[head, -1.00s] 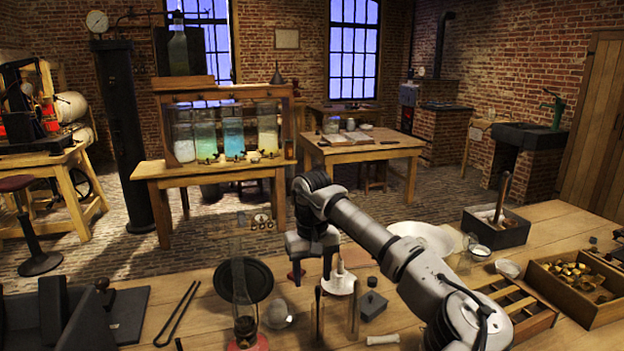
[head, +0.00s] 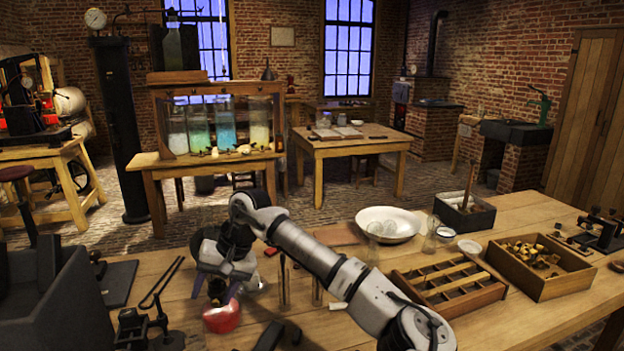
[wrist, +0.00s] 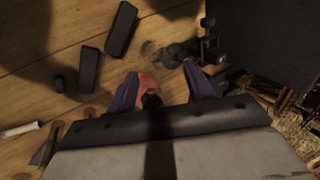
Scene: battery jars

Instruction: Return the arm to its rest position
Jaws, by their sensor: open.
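My arm reaches from the lower right over the wooden bench (head: 560,225). My gripper (head: 216,293) points down near the bench's left part. It also shows in the wrist view (wrist: 159,76), with its two purple fingers spread apart. A red rounded object (head: 221,317) lies just below the fingers in the head view. In the wrist view, red (wrist: 147,82) and a dark piece show between the fingers. I see no grip on it; whether a finger touches it I cannot tell.
Compartment tray (head: 450,285), box of brass parts (head: 540,270) and white dish (head: 388,224) stand at right. Black blocks (wrist: 122,29) lie beside the gripper, with dark apparatus (wrist: 262,45) on its other side. Glass tubes (head: 284,285) stand near my arm. Tongs (head: 162,283) lie left.

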